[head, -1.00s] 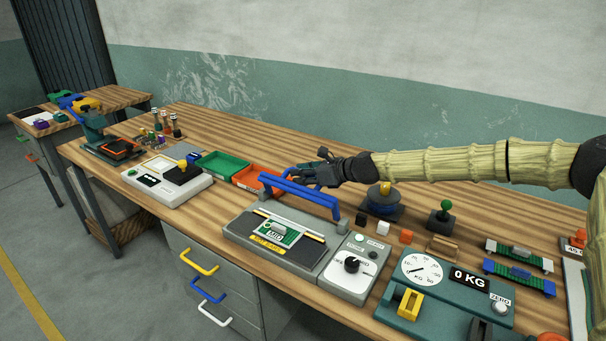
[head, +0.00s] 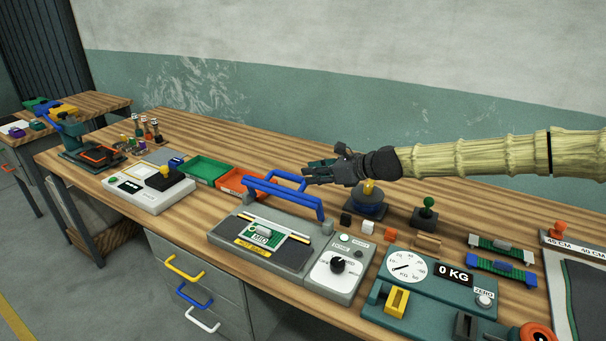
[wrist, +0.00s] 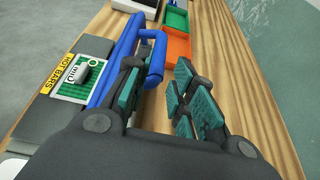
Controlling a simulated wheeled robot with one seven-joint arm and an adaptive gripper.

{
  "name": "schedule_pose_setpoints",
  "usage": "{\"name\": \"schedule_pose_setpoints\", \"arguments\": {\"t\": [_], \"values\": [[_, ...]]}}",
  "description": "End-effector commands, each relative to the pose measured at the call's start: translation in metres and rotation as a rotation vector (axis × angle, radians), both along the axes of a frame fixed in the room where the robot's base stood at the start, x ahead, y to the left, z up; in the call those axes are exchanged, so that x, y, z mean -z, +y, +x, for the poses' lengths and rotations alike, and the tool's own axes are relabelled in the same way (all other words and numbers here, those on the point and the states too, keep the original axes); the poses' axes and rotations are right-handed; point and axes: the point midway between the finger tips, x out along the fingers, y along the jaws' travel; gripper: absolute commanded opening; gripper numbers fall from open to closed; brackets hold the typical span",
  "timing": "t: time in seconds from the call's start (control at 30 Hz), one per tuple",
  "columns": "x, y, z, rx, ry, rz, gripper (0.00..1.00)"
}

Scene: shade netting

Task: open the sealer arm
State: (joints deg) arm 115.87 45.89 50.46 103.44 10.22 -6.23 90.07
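The sealer (head: 262,258) is a grey unit on the bench with a "HOT BARS" label and a green plate on its bed. Its blue sealer arm (head: 282,195) spans the back of the unit above the bed, with a looped blue handle (head: 287,177) on its far side. My gripper (head: 308,172) is just right of the loop in the head view. In the wrist view my gripper (wrist: 155,95) has its fingers apart, and the loop (wrist: 156,58) shows beyond the left finger, partly hidden by it. I cannot tell whether they touch.
Green (head: 205,168) and orange (head: 236,181) bins stand left of the handle. A dial box (head: 338,270) adjoins the sealer at right. A knobbed blue device (head: 368,200) stands under my wrist. A scale (head: 420,285) is further right.

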Motion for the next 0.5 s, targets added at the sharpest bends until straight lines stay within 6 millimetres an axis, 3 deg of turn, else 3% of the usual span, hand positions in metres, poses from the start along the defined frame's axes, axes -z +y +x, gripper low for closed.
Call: {"name": "schedule_pose_setpoints", "arguments": {"t": [0.5], "values": [[-0.0063,-0.0092,-0.0076,-0.003,-0.001,0.000,0.25]]}}
